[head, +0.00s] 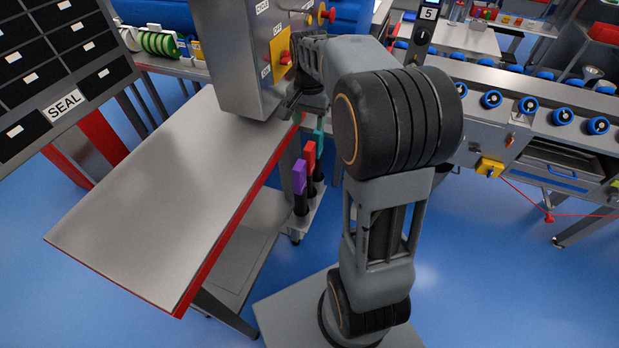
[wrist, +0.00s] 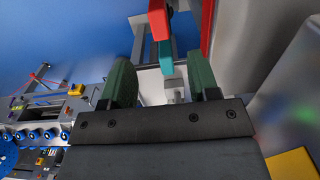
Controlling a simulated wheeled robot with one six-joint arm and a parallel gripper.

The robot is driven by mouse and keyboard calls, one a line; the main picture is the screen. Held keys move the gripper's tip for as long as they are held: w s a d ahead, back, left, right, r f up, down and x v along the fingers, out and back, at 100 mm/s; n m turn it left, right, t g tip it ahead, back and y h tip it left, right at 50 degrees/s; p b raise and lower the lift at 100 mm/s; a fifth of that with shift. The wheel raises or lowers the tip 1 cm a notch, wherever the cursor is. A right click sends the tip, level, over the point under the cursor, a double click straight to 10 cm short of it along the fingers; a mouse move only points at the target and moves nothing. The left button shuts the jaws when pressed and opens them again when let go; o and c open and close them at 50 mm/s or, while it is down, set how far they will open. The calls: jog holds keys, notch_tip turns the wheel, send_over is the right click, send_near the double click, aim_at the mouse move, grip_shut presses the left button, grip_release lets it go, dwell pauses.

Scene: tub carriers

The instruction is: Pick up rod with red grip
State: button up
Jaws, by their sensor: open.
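The rod with the red grip (head: 309,157) stands upright in a small rack (head: 302,222) beside the table, between a rod with a purple grip (head: 299,177) and one with a teal grip (head: 319,133). In the wrist view the red grip (wrist: 157,20) shows at the top, beyond the fingertips, and the teal grip (wrist: 166,58) shows between the fingers. My gripper (wrist: 160,82) is open, with green finger pads apart and nothing clearly held. In the head view it is mostly hidden by my arm and the grey control box.
The grey control box (head: 238,55) with a yellow panel stands close to my gripper. The bare metal table (head: 150,190) with a red edge lies left of the rack. A roller conveyor (head: 528,105) stands at the right. Blue floor is open in front of it.

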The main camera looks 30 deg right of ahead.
aim_at(310, 155)
notch_tip(310, 155, down, 13)
jog(key=shift+r+b, duration=0.1)
jog(key=shift+b, duration=0.75)
